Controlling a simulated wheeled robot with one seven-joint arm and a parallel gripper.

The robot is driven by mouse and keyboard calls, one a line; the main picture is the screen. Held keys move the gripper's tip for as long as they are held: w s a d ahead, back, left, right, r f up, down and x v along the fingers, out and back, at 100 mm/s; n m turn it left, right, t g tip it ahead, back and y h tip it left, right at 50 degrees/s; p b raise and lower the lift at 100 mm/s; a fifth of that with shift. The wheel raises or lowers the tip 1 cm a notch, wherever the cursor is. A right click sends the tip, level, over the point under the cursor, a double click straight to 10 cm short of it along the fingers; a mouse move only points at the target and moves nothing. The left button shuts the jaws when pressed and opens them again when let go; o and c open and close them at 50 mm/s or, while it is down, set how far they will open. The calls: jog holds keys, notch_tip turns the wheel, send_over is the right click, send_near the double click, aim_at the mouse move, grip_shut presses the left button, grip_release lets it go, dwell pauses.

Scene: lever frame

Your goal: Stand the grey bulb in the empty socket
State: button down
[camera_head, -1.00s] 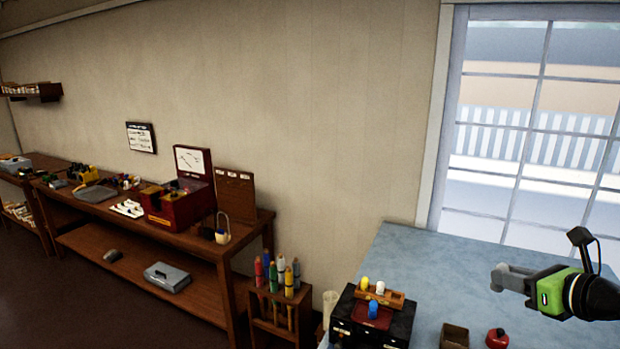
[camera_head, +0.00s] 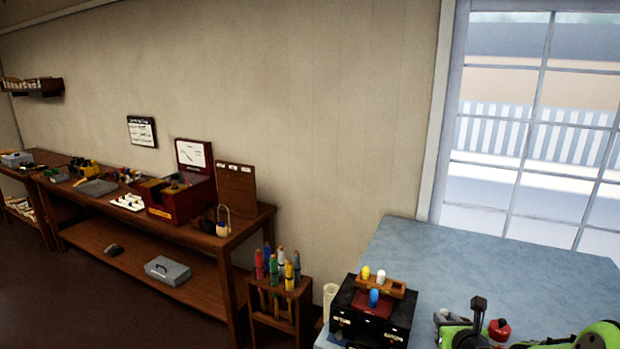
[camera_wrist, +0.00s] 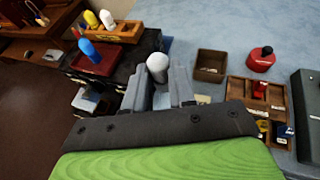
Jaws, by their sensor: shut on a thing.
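The grey bulb (camera_wrist: 157,67) shows as a pale rounded top between the fingers of my gripper (camera_wrist: 160,92) in the wrist view. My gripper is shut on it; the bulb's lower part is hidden. In the head view my gripper (camera_head: 441,317) is low at the right, and the bulb cannot be made out. The wooden bulb rack (camera_head: 397,287) stands on a black case, left of my gripper. It holds a yellow bulb (camera_head: 365,272) and a white bulb (camera_head: 381,276). Its right part (camera_wrist: 128,31) has no bulb; the socket opening is too small to see.
A blue bulb (camera_head: 373,298) stands on a red tray (camera_wrist: 95,63) in front of the rack, on the black case (camera_head: 398,323). A brown box (camera_wrist: 211,65), a red container (camera_wrist: 261,59) and a wooden divided tray (camera_wrist: 240,92) lie right of my gripper. The blue tabletop behind is clear.

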jog(key=s+a+f+b, duration=0.25)
jog(key=a+f, duration=0.55)
jog(key=f, duration=0.5)
jog(key=s+a+f+y+b, duration=0.1)
jog(key=s+a+f, duration=0.3)
jog(key=s+a, duration=0.3)
jog(key=shift+s+a+f+n, duration=0.15)
jog(key=shift+a+f+n, duration=0.2)
jog(key=shift+a, duration=0.75)
jog(key=shift+d+r, duration=0.1)
jog(key=shift+r, duration=0.05)
